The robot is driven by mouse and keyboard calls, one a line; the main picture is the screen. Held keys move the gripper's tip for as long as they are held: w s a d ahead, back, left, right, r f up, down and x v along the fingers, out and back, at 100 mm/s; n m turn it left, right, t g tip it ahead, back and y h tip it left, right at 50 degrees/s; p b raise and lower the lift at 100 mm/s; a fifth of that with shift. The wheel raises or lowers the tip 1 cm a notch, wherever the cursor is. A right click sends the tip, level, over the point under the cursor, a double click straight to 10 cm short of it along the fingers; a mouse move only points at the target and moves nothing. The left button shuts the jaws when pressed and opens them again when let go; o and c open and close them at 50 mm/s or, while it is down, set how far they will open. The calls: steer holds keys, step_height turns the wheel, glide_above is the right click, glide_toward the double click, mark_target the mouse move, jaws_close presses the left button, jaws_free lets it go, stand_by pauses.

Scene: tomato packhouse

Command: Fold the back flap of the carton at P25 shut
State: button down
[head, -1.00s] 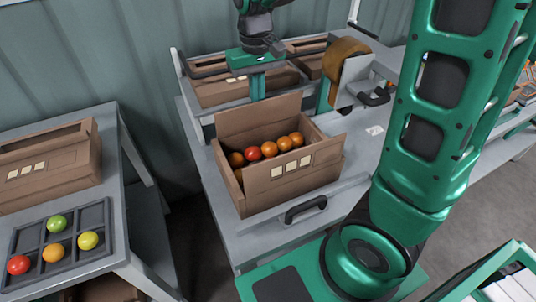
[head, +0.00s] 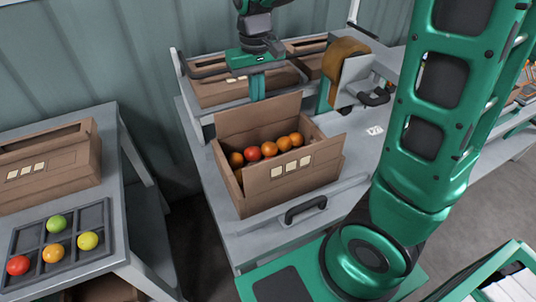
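The brown open carton (head: 278,190) stands on the grey bench in the head view, with several red and orange tomatoes (head: 268,150) inside. Its back flap (head: 258,117) stands raised along the far edge. My gripper (head: 258,87) is above and behind the back flap, pointing down. Its lower end passes close behind the flap's top edge in the picture; I cannot tell whether it touches. Its fingers overlap in this view, so their opening is unclear.
A tape dispenser (head: 348,75) stands right of the carton. More brown cartons (head: 240,92) sit in a tray behind. Bench right of the carton is mostly clear.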

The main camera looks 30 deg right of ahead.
mark_target(268, 149)
steer(key=shift+s, duration=0.1)
steer(key=shift+s+f, duration=0.1)
steer(key=shift+s, duration=1.1)
steer(key=shift+s+f, duration=0.3)
steer(key=shift+s, duration=0.4)
steer(key=shift+s+f, duration=0.3)
steer(key=shift+s, duration=0.35)
steer(key=shift+s+f, duration=0.9)
steer(key=shift+f, duration=0.25)
steer(key=shift+r, duration=0.1)
step_height(268, 149, up, 8)
steer(key=shift+w, duration=0.15)
